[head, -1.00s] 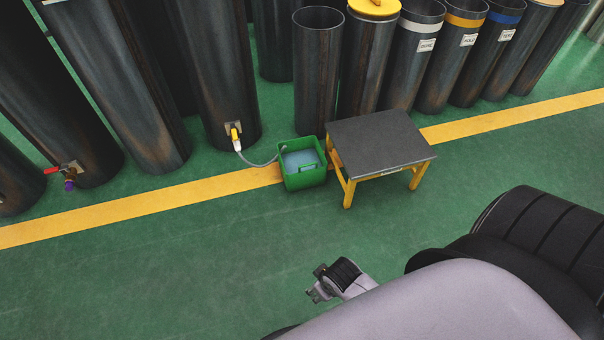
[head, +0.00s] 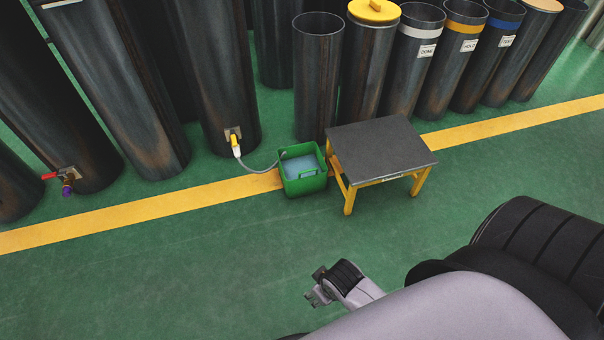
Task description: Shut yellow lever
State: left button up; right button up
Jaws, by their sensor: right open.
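The yellow lever (head: 235,146) sits low on the front of a dark upright cylinder (head: 214,75), on a small metal plate. A grey hose (head: 262,168) runs from it to a green bin (head: 304,180) holding something pale blue. My right gripper (head: 313,298) is at the bottom centre, above the green floor, well apart from the lever. It is open and empty. My left gripper is out of view.
A low table (head: 380,152) with a dark top and yellow legs stands right of the bin. A red lever (head: 49,176) is on another cylinder at left. Several cylinders line the back. The floor (head: 180,270) in front is clear.

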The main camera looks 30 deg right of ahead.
aim_at(234, 142)
jog(key=i+l, duration=0.3)
jog(key=l, duration=0.15)
jog(key=i+l, duration=0.65)
jog(key=l, duration=0.25)
